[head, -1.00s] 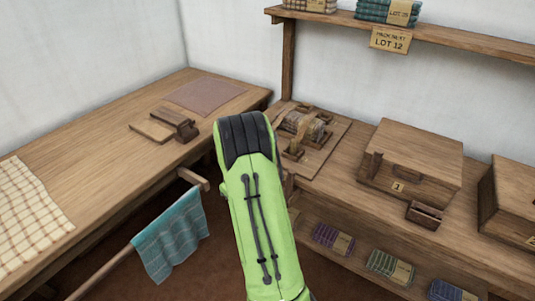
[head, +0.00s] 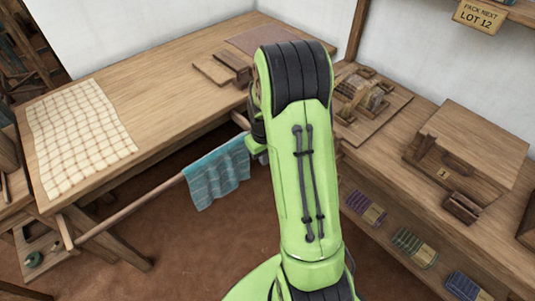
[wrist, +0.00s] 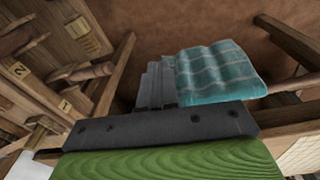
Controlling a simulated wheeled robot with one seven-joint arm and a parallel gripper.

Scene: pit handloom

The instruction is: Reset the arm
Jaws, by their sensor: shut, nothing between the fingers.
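My green arm (head: 305,180) stands up in the middle of the head view, its dark ribbed joint uppermost. It hides most of my gripper there. In the wrist view my gripper (wrist: 155,85) shows as grey stepped fingers, shut and empty, beyond a dark bar and a green part of my own. A teal checked cloth (head: 218,172) hangs over a wooden rod along the front of the left bench. It also shows in the wrist view (wrist: 218,72), just right of the fingers. I cannot tell whether they touch it.
The left bench (head: 165,95) bears a cream checked cloth (head: 80,135). The right bench bears a wooden device (head: 362,95) and a lidded box (head: 470,150), with folded cloths (head: 365,208) on a shelf below. Brown floor (head: 170,250) lies open between the benches.

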